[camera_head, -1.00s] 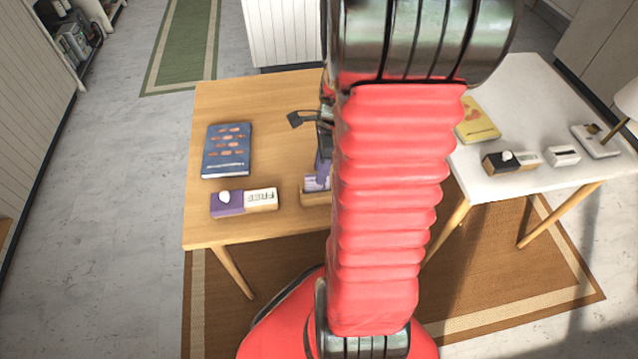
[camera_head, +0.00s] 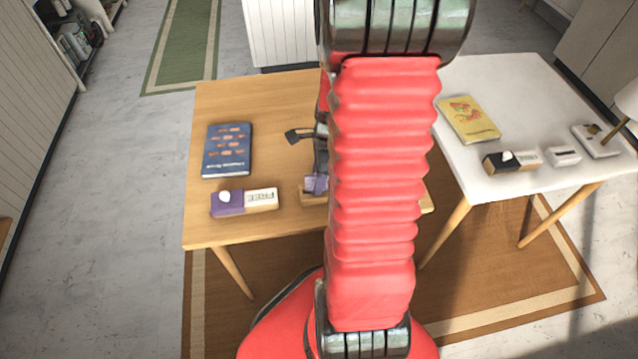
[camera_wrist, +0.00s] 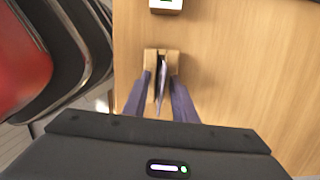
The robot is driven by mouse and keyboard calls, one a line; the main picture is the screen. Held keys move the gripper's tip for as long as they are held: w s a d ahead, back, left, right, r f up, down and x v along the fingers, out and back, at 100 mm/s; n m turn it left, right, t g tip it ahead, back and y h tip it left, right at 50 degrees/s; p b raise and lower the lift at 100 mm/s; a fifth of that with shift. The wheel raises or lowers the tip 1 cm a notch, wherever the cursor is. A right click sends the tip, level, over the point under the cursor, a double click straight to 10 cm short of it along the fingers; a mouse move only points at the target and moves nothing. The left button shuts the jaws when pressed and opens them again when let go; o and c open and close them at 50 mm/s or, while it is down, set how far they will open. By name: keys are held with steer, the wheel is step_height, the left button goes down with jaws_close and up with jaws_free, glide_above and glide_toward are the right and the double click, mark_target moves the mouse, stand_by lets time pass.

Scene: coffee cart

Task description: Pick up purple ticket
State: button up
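The purple ticket (camera_wrist: 161,82) stands nearly edge-on in a slotted wooden holder (camera_wrist: 165,52) on the wooden table. The holder (camera_head: 309,198) shows in the head view beside my arm, which hides part of it. In the wrist view, my gripper (camera_wrist: 162,88) has its two purple-grey fingers apart, one on each side of the ticket. A gap shows between the ticket and at least the right finger. In the head view, a purple piece shows above the holder, and I cannot tell ticket from finger there.
The wooden table (camera_head: 260,105) also bears a blue book (camera_head: 227,150) and a purple-and-white FREE block (camera_head: 244,202), left of the holder. A white table (camera_head: 510,90) on the right bears a yellow book (camera_head: 468,119) and a black-ended block (camera_head: 511,161).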

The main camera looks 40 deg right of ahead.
jaws_close()
stand_by(0.5)
steer(key=shift+r, duration=0.1)
step_height(320, 180, up, 10)
steer(key=shift+f, duration=0.1)
stand_by(0.5)
stand_by(0.6)
steer(key=shift+r, duration=2.5)
